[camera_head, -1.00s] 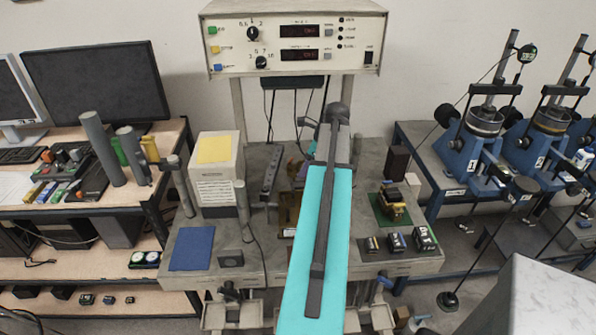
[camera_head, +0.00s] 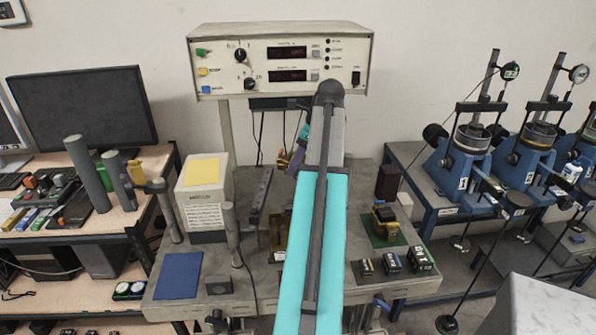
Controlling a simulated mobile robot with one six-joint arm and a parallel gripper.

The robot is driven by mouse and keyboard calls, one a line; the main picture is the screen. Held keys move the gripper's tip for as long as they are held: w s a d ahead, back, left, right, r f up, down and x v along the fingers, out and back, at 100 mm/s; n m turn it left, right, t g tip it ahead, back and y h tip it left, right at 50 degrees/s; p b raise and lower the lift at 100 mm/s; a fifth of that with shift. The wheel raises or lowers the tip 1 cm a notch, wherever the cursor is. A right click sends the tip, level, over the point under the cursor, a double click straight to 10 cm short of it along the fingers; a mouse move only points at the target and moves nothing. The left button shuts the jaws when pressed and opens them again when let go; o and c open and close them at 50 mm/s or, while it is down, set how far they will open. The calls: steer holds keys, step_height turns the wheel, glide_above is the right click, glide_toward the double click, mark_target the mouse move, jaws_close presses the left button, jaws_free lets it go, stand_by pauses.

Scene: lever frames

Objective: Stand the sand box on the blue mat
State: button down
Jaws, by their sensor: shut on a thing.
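The blue mat (camera_head: 178,276) lies flat and bare at the front left of the grey bench. My gripper (camera_head: 293,153) is above the back middle of the bench, mostly hidden behind my arm. It is shut on a small sand-coloured thing (camera_head: 284,160), which looks like the sand box. The box shows tilted at the left of the arm, clear of the bench, and only part of it is visible. It is well to the right of the mat and farther back.
A brown open tray (camera_head: 278,243) is under my arm. A white box with a yellow top (camera_head: 201,173) stands behind the mat. A green mat (camera_head: 402,238) bears stacked parts.

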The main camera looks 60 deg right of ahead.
steer(key=shift+r, duration=0.8)
steer(key=shift+f+b, duration=1.25)
steer(key=shift+b, duration=0.1)
steer(key=shift+r, duration=0.15)
